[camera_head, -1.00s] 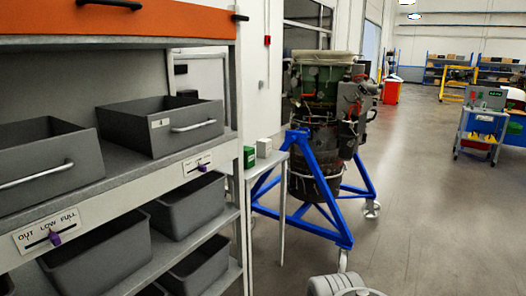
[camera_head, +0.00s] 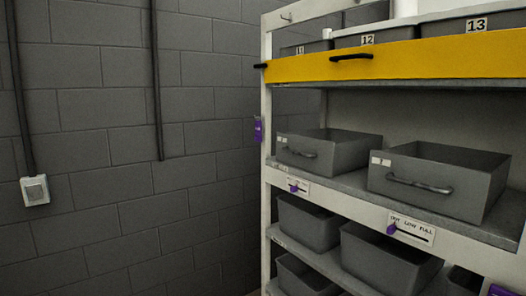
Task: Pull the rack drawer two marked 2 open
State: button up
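Two grey open-topped rack drawers with bar handles sit on the middle shelf of a white rack. The left drawer (camera_head: 328,150) carries a small pale label too small to read. The right, nearer drawer (camera_head: 440,178) carries a pale label (camera_head: 380,161) whose number I cannot make out for certain. I cannot tell which one is drawer two. Both rest on the shelf, with their handles (camera_head: 419,185) facing me. My gripper is not in view.
A yellow panel (camera_head: 400,61) with black handles spans the rack above, under bins marked 11, 12 (camera_head: 375,36) and 13. Grey bins (camera_head: 385,258) fill the lower shelf, below purple sliders (camera_head: 392,229). A grey block wall (camera_head: 130,130) stands left.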

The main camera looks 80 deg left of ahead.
aim_at(462, 184)
jog(key=u, duration=2.25)
